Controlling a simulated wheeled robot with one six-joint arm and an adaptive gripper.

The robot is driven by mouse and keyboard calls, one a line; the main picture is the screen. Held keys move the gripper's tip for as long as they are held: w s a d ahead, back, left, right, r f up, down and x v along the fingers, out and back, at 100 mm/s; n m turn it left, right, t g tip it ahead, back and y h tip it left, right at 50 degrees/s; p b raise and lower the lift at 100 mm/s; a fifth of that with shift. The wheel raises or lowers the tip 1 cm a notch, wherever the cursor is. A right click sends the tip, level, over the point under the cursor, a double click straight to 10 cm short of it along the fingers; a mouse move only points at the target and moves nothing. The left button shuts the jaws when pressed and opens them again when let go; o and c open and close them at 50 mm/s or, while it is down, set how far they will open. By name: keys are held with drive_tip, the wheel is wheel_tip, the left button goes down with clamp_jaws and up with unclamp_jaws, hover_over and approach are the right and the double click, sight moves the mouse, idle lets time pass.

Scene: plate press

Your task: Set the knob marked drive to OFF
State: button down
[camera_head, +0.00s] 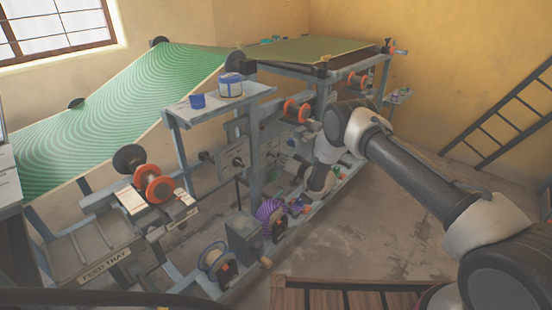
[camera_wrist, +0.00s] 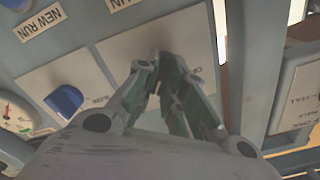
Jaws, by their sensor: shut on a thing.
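In the wrist view my gripper (camera_wrist: 159,66) is shut, its fingertips together against a pale label plate (camera_wrist: 125,48). They close on a small dark knob (camera_wrist: 161,51), mostly hidden by the fingers. Lettering beside it is partly covered and too blurred to read, so I cannot tell whether it says drive or where the knob points. A blue knob (camera_wrist: 64,99) sits on another pale plate to the left, apart from my fingers. In the head view my arm reaches down to the machine's side, and the knobs there are too small to make out.
A gauge (camera_wrist: 17,113) and a plate marked NEW RUN (camera_wrist: 42,20) are at the left of the wrist view. A labelled box (camera_wrist: 300,92) stands right, past a grey post (camera_wrist: 252,70). In the head view, the floor (camera_head: 400,215) right of the machine is bare.

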drive_tip(key=n, duration=1.8)
drive_tip(key=shift+s+a+n, duration=0.15)
drive_tip(key=shift+s+n, duration=0.05)
drive_tip(key=shift+n, duration=0.5)
drive_tip(key=c, duration=1.5)
unclamp_jaws()
drive_tip(key=v, duration=1.2)
